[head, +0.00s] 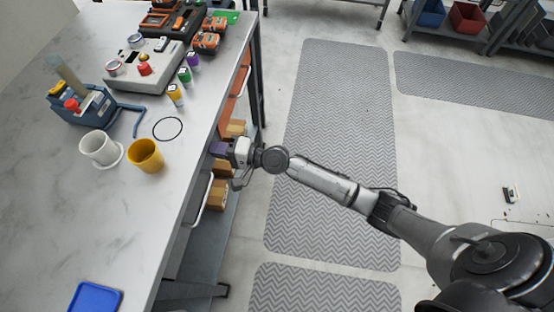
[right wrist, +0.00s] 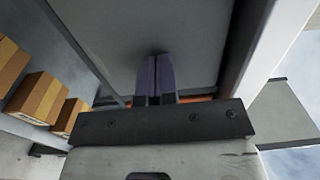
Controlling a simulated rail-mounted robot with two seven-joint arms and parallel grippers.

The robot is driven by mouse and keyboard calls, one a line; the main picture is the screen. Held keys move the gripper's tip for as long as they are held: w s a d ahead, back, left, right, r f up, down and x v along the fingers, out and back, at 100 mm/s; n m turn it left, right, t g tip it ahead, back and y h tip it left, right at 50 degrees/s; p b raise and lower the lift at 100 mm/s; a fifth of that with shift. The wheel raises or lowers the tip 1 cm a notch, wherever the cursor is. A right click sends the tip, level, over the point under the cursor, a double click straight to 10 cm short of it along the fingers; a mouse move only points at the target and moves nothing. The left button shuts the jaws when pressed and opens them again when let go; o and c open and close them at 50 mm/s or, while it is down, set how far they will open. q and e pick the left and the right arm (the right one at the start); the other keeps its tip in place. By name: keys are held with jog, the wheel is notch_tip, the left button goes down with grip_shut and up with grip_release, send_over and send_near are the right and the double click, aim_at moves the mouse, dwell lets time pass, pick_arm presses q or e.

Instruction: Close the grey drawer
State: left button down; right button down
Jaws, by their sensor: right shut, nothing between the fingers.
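The grey drawer (head: 196,199) is under the workbench top in the head view, with a pale bar handle along its front; the bench top hides most of it. My right gripper (head: 219,149) is at the bench's edge, just beyond the drawer's handle in the head view. In the right wrist view its purple fingers (right wrist: 157,75) are shut together and empty. Their tips point at a broad grey panel (right wrist: 190,35), which looks like the drawer; I cannot tell whether they touch it. My left gripper is not in view.
An orange drawer (head: 241,79) sits farther along the bench. Cardboard boxes (head: 217,195) stand on the shelf below, also showing in the right wrist view (right wrist: 40,97). The bench top (head: 120,215) holds cups, a blue tray (head: 95,298) and devices. The matted floor (head: 335,120) is clear.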

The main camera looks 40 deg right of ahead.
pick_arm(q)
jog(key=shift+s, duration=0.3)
pick_arm(e)
jog(key=shift+f, duration=0.15)
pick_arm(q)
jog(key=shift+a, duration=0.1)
